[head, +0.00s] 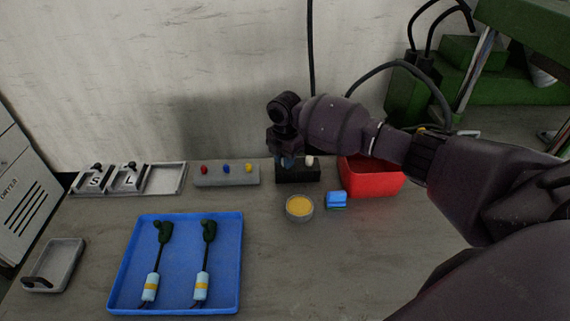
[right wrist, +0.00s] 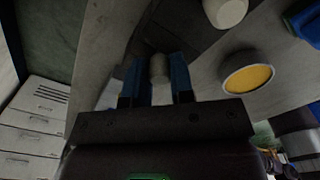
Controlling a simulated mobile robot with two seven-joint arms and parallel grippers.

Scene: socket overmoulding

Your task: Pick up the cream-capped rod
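A dark block (head: 298,176) stands at the back of the bench. A cream cap (head: 309,160) shows at its right part, beside my right gripper (head: 287,162). A pale round top, seemingly the same cap (right wrist: 225,12), shows at the top edge of the right wrist view. My right gripper (right wrist: 158,75) points down over the block's left part. A dull grey-beige cylinder (right wrist: 159,69) lies between its blue fingers. The cream cap appears outside the fingers. Whether the fingers touch the cylinder is unclear. My left gripper is out of view.
A red bin (head: 372,180) is right of the block. A yellow-filled round dish (head: 299,207) and a blue block (head: 336,199) sit in front. A grey holder with coloured knobs (head: 227,175) is left. A blue tray (head: 178,264) holds two cabled parts. The front right bench is partly hidden by my arm.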

